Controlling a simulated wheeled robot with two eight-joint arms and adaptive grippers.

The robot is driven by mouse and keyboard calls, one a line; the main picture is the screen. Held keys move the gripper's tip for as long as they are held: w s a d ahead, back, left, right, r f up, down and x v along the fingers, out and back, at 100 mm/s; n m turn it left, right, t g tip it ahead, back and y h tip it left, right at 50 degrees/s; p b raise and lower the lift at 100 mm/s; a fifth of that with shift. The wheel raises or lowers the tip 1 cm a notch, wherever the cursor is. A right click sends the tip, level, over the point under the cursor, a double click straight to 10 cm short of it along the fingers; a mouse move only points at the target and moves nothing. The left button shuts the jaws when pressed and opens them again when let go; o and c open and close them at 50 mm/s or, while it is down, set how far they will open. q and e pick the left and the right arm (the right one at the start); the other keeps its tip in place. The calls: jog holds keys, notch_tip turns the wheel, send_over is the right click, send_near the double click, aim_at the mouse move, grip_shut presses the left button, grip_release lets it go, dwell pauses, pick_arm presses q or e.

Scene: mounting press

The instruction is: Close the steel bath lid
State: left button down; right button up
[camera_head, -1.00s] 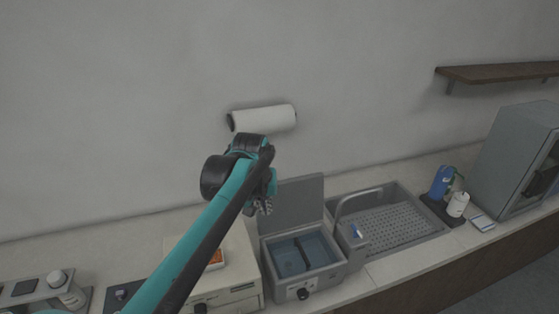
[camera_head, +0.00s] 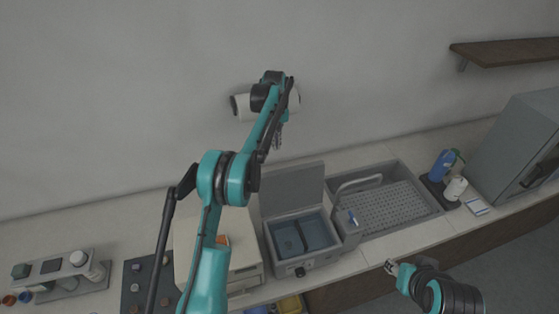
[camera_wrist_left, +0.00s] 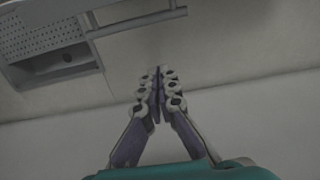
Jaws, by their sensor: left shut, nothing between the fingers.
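The steel bath (camera_head: 300,262) stands on the counter with its open basin showing dark water or lining inside. Its grey lid (camera_head: 294,186) stands upright at the back of the bath. My left gripper (camera_head: 277,140) hangs above the lid's upper left part, in front of the wall, and appears apart from it. In the left wrist view my left gripper (camera_wrist_left: 157,88) has its fingers together with nothing between them. My right gripper (camera_head: 391,267) is low at the right, in front of the counter edge; its fingers are too small to read.
A sink with a perforated tray (camera_head: 392,211) and a tap (camera_head: 356,183) is right of the bath. A beige device (camera_head: 245,247) stands left of it. A paper roll (camera_head: 242,105) is on the wall behind my left arm. Bottles (camera_head: 444,165) stand further right.

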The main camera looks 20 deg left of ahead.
pick_arm(q)
jog(key=s+d+f+p, duration=0.1)
jog(key=s+d+f, duration=0.1)
jog(key=f, duration=0.4)
jog(key=shift+s+f, duration=0.4)
jog(key=shift+s, duration=0.2)
jog(key=shift+d, duration=0.1)
